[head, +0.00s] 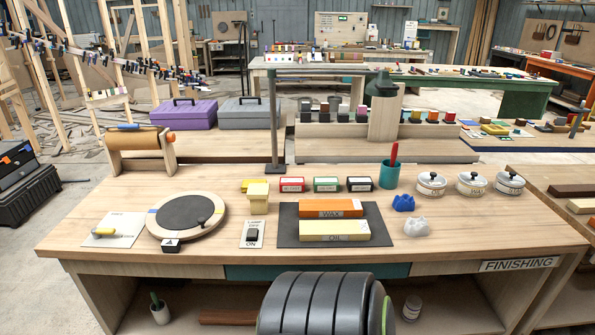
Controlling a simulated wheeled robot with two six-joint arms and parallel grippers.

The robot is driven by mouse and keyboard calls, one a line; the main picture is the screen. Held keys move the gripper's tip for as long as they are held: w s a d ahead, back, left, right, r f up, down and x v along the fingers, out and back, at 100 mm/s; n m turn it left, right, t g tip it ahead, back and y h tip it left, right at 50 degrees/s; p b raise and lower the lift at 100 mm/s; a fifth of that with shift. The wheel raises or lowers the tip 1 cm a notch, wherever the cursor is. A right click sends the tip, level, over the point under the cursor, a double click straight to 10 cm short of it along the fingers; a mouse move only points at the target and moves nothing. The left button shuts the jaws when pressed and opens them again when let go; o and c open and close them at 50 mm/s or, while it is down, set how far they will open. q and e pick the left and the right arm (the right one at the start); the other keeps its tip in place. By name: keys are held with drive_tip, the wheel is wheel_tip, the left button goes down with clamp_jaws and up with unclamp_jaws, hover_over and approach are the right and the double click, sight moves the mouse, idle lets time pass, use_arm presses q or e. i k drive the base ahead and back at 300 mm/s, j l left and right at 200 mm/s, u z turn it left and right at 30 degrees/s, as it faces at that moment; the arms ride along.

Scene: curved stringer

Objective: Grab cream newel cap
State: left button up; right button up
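Several small dark and coloured cap-like blocks (342,115) stand in rows on a wooden stand behind the bench, too small to make out well. Neither of my grippers is in view.
The near bench (120,210) holds a round turntable (187,215), a switch plate (252,235), WAX and OIL blocks on a dark mat (288,235), small labelled boxes, a teal cup (390,175) and lidded jars (431,184). A lamp post (276,120) rises behind the cream block.

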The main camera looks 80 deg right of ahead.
sight(258, 193)
drive_tip(key=z, duration=2.25)
